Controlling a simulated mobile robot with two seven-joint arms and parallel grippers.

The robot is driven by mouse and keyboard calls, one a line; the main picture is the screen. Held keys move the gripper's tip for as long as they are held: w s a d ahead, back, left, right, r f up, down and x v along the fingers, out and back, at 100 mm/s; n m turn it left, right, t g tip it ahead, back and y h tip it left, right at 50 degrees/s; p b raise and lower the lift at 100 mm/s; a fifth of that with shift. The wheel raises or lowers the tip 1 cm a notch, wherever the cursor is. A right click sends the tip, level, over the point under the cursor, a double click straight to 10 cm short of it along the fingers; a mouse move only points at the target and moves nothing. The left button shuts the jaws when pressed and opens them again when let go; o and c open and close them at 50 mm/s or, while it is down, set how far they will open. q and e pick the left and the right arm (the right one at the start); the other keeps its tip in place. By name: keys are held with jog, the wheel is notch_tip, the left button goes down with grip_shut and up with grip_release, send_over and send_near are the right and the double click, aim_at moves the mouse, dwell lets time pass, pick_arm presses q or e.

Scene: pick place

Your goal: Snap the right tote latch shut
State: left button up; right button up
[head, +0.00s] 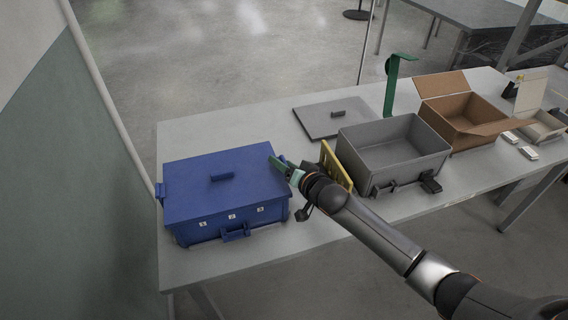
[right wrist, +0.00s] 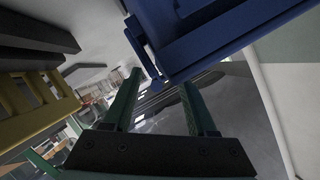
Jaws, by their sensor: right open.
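The blue tote (head: 228,205) stands at the left end of the table with its blue lid (head: 200,185) on. A blue latch part (head: 282,158) shows at its right side, partly hidden behind my right gripper. My right gripper (head: 283,171) is at the tote's right end, beside the lid's edge. In the right wrist view, the green fingers (right wrist: 160,96) are apart with nothing held between them. A thin blue latch piece (right wrist: 143,52) hangs from the tote's edge ahead of the fingers. Contact with it cannot be told. My left gripper is not in view.
A yellow slotted piece (head: 336,165) stands close to my right wrist. Beyond it are an open grey tote (head: 398,160), a flat grey lid (head: 335,120), a green post (head: 391,88) and an open cardboard box (head: 462,125). A wall is close on the left.

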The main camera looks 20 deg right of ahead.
jog(key=v, duration=1.2)
jog(key=shift+s+r+p, duration=0.2)
jog(key=shift+s+p, duration=0.05)
jog(key=shift+p, duration=0.1)
jog(key=s+a+f+n+g, duration=0.1)
jog(key=s+f+n+g, duration=0.1)
jog(key=s+f, duration=0.7)
jog(key=s+a+f+n+g+h, duration=0.1)
jog(key=s+f+n, duration=0.3)
jog(key=s+f, duration=0.6)
jog(key=s+a+g, duration=0.1)
jog(key=s, duration=0.2)
jog(key=shift+f+g, duration=0.2)
jog(key=shift+g, duration=0.1)
